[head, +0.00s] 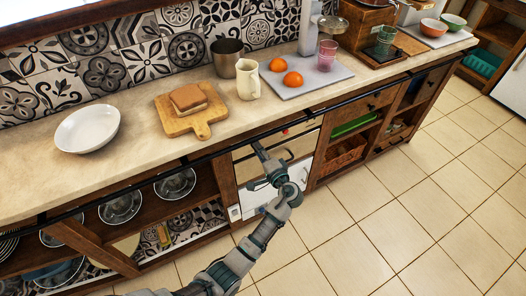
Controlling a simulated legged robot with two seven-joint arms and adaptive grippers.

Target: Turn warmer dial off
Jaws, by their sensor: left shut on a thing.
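The warmer (306,144) is a pale-fronted unit built in under the counter, between the open shelves and the drawers. A small orange-red spot shows near the top of its front. My left gripper (258,147) is in front of the upper left part of the warmer, its fingers pointing up toward the panel. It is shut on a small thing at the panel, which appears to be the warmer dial. The gripper hides the dial, so its setting cannot be read. My right gripper is not in view.
On the counter (130,165) are a white bowl (88,127), a board (205,124) with bread, a metal pot (227,57), a cream jug (247,80) and a tray with two oranges (293,79). A dark rail runs along the counter's front. The tiled floor (400,220) is clear.

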